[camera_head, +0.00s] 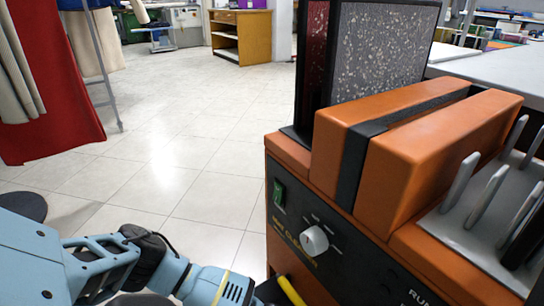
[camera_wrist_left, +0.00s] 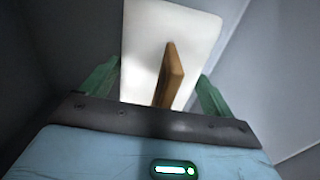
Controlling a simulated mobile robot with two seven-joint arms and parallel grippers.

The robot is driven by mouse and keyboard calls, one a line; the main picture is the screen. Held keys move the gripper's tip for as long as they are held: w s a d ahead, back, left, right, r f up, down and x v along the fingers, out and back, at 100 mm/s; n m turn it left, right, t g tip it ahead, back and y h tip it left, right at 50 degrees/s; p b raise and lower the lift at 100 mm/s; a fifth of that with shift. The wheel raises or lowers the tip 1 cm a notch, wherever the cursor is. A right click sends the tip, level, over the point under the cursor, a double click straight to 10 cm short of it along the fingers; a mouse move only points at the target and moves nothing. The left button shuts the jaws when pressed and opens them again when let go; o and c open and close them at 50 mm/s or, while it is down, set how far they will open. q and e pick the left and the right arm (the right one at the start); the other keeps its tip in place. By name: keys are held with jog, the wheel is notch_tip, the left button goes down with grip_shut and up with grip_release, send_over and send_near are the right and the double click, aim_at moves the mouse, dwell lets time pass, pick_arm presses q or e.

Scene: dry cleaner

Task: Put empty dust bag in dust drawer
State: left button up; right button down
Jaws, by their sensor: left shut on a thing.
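In the left wrist view the green fingers of my left gripper (camera_wrist_left: 160,90) are shut on a flat white piece (camera_wrist_left: 150,40). A brown, flat-sided piece (camera_wrist_left: 172,70) stands out from its face. This looks like the dust bag, but I cannot tell for certain, nor whether it is empty. In the head view my left arm reaches from the bottom left toward the orange machine (camera_head: 412,165). Its fingers and load do not show there. I cannot make out a dust drawer in either view. My right gripper is not in view.
The machine's dark front panel (camera_head: 350,262) has a green switch (camera_head: 279,194) and a white knob (camera_head: 314,240). A yellow bar (camera_head: 291,291) shows low beside it. Red cloth (camera_head: 50,95) hangs at left. The tiled floor (camera_head: 180,140) between is clear.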

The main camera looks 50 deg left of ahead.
pick_arm(q)
jog(key=o, duration=0.8)
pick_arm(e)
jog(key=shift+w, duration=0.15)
pick_arm(q)
jog(key=shift+r, duration=0.1)
jog(key=shift+r, duration=0.35)
notch_tip(320, 180, up, 12)
jog(key=p, duration=0.6)
jog(key=shift+f, duration=0.25)
jog(key=shift+r+p, duration=0.4)
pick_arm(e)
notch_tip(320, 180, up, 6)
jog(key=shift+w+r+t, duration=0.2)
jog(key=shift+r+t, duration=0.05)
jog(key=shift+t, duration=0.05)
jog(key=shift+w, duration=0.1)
